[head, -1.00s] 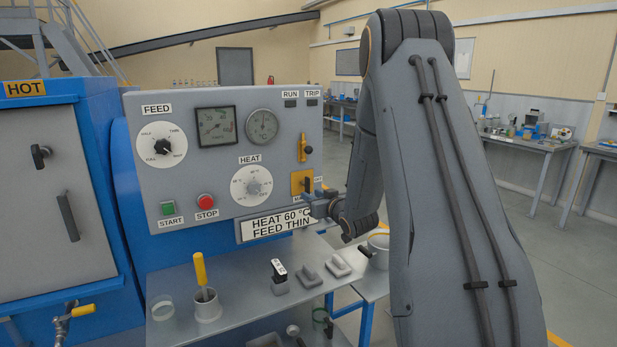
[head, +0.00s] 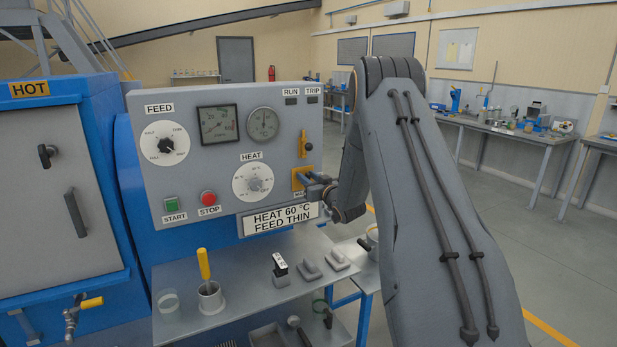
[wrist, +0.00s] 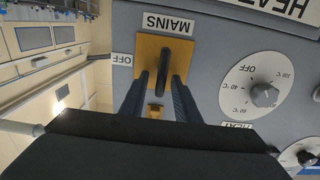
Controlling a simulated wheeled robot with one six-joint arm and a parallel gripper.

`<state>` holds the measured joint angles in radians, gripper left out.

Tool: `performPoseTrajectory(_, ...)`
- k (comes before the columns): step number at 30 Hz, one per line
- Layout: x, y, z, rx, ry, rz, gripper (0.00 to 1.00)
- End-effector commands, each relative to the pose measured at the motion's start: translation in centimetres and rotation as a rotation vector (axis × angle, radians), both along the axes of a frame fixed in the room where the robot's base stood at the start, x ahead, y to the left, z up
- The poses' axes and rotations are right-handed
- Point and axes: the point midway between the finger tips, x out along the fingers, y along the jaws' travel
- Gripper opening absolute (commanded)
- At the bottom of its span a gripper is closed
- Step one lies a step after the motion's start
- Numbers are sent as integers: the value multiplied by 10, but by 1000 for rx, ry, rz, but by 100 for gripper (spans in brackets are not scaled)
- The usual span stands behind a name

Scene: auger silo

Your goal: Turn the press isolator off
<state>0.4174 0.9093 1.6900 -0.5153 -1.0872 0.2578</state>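The press isolator is a yellow plate (wrist: 143,50) with a black handle (wrist: 164,66), on the grey panel's lower right; the plate also shows in the head view (head: 297,178). The wrist view is upside down. A MAINS label (wrist: 169,22) and an OFF label (wrist: 122,60) sit beside the plate. The handle stands roughly upright, not toward OFF. My gripper (wrist: 162,78) is at the isolator, its two fingers on either side of the handle, with narrow gaps showing. In the head view, my gripper partly hides the handle.
The HEAT dial (head: 252,182), FEED dial (head: 166,144), red STOP button (head: 208,197) and a yellow lever (head: 304,146) are on the same panel. A shelf (head: 240,292) below holds a cup with a yellow-handled tool (head: 205,270) and small blocks. Open floor lies right.

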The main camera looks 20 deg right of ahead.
Motion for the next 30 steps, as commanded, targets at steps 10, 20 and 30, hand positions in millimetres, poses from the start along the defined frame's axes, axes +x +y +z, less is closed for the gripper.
performPoseTrajectory(10, 0, 0, 0, 0, 0, 0, 2)
performPoseTrajectory(20, 0, 0, 0, 17, 0, 0, 0)
performPoseTrajectory(30, 1, -4, 0, 198, 5, 1, 0)
